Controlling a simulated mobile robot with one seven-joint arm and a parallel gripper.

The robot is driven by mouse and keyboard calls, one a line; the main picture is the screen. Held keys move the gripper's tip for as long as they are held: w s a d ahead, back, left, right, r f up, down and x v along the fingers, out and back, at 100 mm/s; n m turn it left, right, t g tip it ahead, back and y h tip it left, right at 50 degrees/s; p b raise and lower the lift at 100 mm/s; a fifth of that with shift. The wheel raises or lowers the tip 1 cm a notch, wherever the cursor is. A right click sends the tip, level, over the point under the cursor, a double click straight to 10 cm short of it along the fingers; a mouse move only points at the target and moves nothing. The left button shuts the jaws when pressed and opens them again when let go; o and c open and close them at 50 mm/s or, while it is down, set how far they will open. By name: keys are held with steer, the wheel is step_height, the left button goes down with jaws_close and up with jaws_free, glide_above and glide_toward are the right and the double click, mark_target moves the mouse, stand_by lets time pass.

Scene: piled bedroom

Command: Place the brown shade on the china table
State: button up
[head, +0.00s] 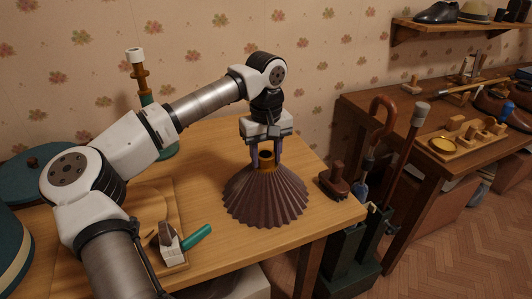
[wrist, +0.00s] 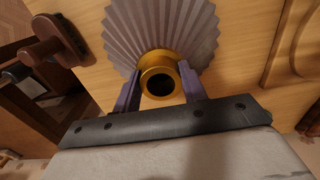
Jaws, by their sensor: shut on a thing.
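The brown shade (head: 265,198) is a pleated cone with a gold collar at its narrow top. It is upright over the right part of the near wooden table (head: 215,150); I cannot tell whether its wide rim touches the top. My gripper (head: 266,159) points down and is shut on the collar, one finger on each side. In the wrist view my gripper (wrist: 160,82) also has the gold collar of the shade (wrist: 160,30) between its fingers. No china shows clearly, so I cannot tell which table is the china table.
A brown stamp-like object (head: 335,181) sits right of the shade, near the table edge. A stand with canes (head: 352,255) fills the gap before a second table (head: 390,108) holding small items.

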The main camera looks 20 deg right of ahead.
steer(key=shift+r, duration=0.1)
steer(key=shift+f, duration=0.2)
steer(key=o, duration=1)
steer(key=shift+o, duration=0.2)
steer(key=shift+r, duration=0.1)
step_height(320, 180, up, 12)
steer(key=shift+r, duration=0.15)
